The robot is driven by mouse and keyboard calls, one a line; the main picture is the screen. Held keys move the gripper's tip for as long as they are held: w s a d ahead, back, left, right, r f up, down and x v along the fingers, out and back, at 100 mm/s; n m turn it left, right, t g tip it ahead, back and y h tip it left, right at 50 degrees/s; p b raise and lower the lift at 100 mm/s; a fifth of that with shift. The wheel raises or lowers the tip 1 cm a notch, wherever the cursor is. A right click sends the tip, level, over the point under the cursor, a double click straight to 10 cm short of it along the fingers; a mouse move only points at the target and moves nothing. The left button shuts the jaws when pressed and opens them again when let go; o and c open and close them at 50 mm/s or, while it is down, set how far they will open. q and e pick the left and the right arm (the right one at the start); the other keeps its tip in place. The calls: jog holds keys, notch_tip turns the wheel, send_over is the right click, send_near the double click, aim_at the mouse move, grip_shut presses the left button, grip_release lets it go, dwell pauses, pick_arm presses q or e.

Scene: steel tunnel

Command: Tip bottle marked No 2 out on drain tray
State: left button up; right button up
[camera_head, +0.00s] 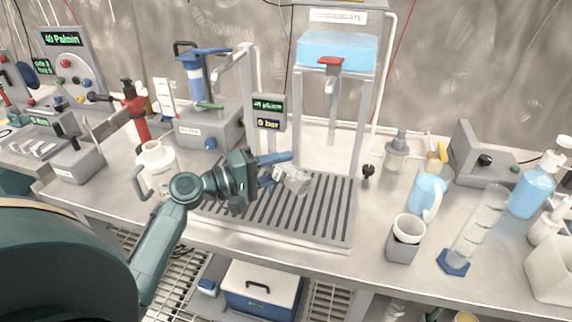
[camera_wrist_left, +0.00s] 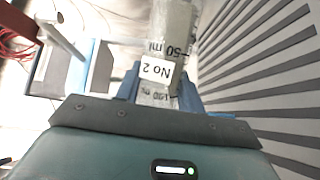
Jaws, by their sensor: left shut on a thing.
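The bottle marked No 2 (camera_head: 297,182) is a clear, squat bottle held over the slatted drain tray (camera_head: 325,222). It is tilted well over in the head view, its far end pointing right and downward. My left gripper (camera_head: 279,172) is shut on it, blue fingers on either side. In the left wrist view the bottle (camera_wrist_left: 175,35) shows its "No 2" label and volume marks between the fingers of the left gripper (camera_wrist_left: 160,85). I cannot tell whether liquid is left in it. The tray's dark slats fill the right of the wrist view. My right gripper is not in view.
A tank frame marked CONDENSATE (camera_head: 337,50) stands behind the tray. A white jug (camera_head: 157,165) is left of it. The tray's right part is clear.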

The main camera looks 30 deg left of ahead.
pick_arm(q)
jog(key=shift+w+a+f+n+t, duration=0.1)
jog(key=shift+a+n+t, duration=0.1)
jog(key=shift+n, duration=0.2)
jog(key=shift+a+f+n+t, duration=0.1)
jog(key=shift+n+t, duration=0.1)
jog(key=shift+n, duration=0.5)
jog(key=shift+a+r+n, duration=0.1)
jog(key=shift+n, duration=0.2)
jog(key=shift+h, duration=0.3)
dwell(0.4)
jog(key=m, duration=0.2)
jog(key=shift+d+m+g+b, duration=0.3)
jog(key=shift+d+m+g, duration=0.1)
jog(key=shift+y, duration=0.4)
jog(key=shift+r, duration=0.1)
